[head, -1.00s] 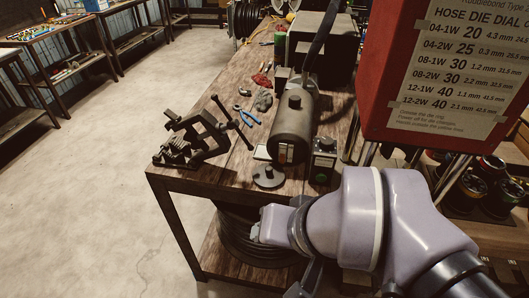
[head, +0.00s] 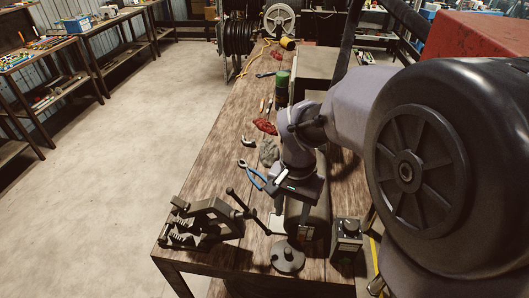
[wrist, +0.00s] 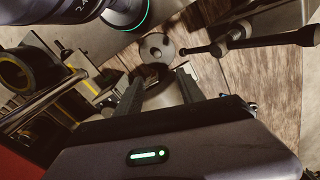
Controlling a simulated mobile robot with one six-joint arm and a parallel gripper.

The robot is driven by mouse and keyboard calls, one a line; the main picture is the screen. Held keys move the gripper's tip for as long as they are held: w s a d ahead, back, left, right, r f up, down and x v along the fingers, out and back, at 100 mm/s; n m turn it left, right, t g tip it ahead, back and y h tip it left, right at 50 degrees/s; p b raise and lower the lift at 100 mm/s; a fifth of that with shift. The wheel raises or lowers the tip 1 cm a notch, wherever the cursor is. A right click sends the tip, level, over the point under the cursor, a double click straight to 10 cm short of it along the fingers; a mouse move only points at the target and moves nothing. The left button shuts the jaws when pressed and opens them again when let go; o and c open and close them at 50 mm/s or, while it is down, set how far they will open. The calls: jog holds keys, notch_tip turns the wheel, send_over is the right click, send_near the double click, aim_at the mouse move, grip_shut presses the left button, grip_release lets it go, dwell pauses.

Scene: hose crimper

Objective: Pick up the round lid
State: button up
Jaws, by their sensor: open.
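The round lid (head: 287,257) is a dark grey disc with a small knob in its middle. It lies flat near the front edge of the wooden workbench. In the wrist view the lid (wrist: 157,48) shows beyond the fingertips, apart from them. My gripper (head: 304,232) points down above the dark cylinder of the crimper, behind the lid in the head view. In the wrist view my gripper (wrist: 158,80) is open, with nothing held; part of the cylinder (wrist: 163,97) shows below and between its fingers.
A black vise-like clamp (head: 205,224) stands left of the lid, its handle reaching towards it. A small control box (head: 346,237) stands to the right. Blue pliers (head: 250,175), a red rag (head: 265,127) and a green can (head: 282,85) lie or stand farther back.

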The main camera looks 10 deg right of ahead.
jog(key=b, duration=0.4)
send_over(289, 249)
jog(key=f, duration=1.1)
jog(key=shift+w+a+f, duration=0.15)
jog(key=shift+w+a, duration=0.05)
jog(key=shift+w, duration=0.05)
jog(key=f+b, duration=0.1)
jog(key=f, duration=0.2)
jog(key=f+b, duration=0.1)
jog(key=f, duration=0.1)
jog(key=shift+s+d+f, duration=0.15)
jog(key=shift+s+f, duration=0.05)
jog(key=shift+f, duration=0.2)
jog(key=shift+r, duration=0.1)
grip_shut()
